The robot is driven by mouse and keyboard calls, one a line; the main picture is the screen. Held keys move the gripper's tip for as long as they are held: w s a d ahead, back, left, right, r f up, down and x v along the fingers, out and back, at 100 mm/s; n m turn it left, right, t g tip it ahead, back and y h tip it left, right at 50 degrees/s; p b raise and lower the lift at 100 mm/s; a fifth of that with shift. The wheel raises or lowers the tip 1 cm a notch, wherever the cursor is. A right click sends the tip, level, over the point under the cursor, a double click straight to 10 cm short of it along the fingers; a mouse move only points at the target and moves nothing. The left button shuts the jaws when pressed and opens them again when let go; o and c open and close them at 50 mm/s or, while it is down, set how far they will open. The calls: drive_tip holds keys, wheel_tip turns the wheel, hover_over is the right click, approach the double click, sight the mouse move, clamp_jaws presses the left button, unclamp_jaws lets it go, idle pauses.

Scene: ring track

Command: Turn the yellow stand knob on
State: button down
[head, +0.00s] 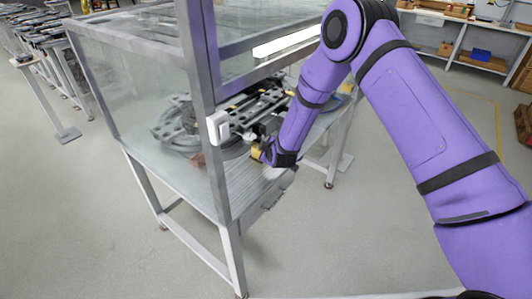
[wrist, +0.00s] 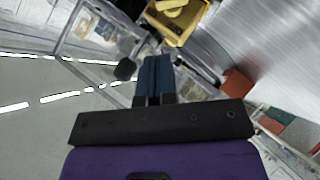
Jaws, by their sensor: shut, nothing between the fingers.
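A yellow stand knob assembly (head: 256,152) shows at the front edge of the glass-walled stand, partly hidden by my arm's end. In the wrist view the yellow part (wrist: 178,22) is at the top, boxy with a rounded yellow piece on it and a dark area to its left. My gripper (wrist: 154,60) has its two dark blue fingers together, pointing at the yellow part, with nothing between them. The tips appear just short of it or touching; I cannot tell which. In the head view the fingers are hidden behind my purple wrist.
The metal-framed stand (head: 222,190) has glass walls and a corner post close to my arm on the left. A grey mechanism (head: 180,128) sits inside. A white switch box (head: 218,127) is on the post. Open grey floor (head: 360,215) lies in front and right.

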drive_tip(key=v, duration=0.9)
drive_tip(key=s+d+r+m+g, duration=0.1)
drive_tip(key=s+d+r+m, duration=0.3)
drive_tip(key=r, duration=0.6)
drive_tip(key=s+d+r+g+h, duration=0.1)
drive_tip(key=s+d+r, duration=0.1)
drive_tip(key=d+r, duration=0.55)
drive_tip(key=s+d+r+m+g, duration=0.1)
drive_tip(key=s+d+r+m, duration=0.15)
drive_tip(key=r, duration=0.85)
drive_tip(key=s+d+r+m+g, duration=0.1)
drive_tip(key=s+d+r+m, duration=0.1)
drive_tip(key=s, duration=0.7)
drive_tip(key=s+d+r+m+g+h, duration=0.1)
drive_tip(key=s+d+r+m, duration=0.2)
drive_tip(key=s, duration=0.7)
drive_tip(key=s+d+r+m+g+h, duration=0.1)
drive_tip(key=s+d+r+m, duration=0.1)
drive_tip(key=s+d+r, duration=0.3)
drive_tip(key=s+d, duration=0.3)
drive_tip(key=s, duration=0.2)
drive_tip(key=shift+s+r, duration=0.2)
drive_tip(key=shift+m, duration=0.25)
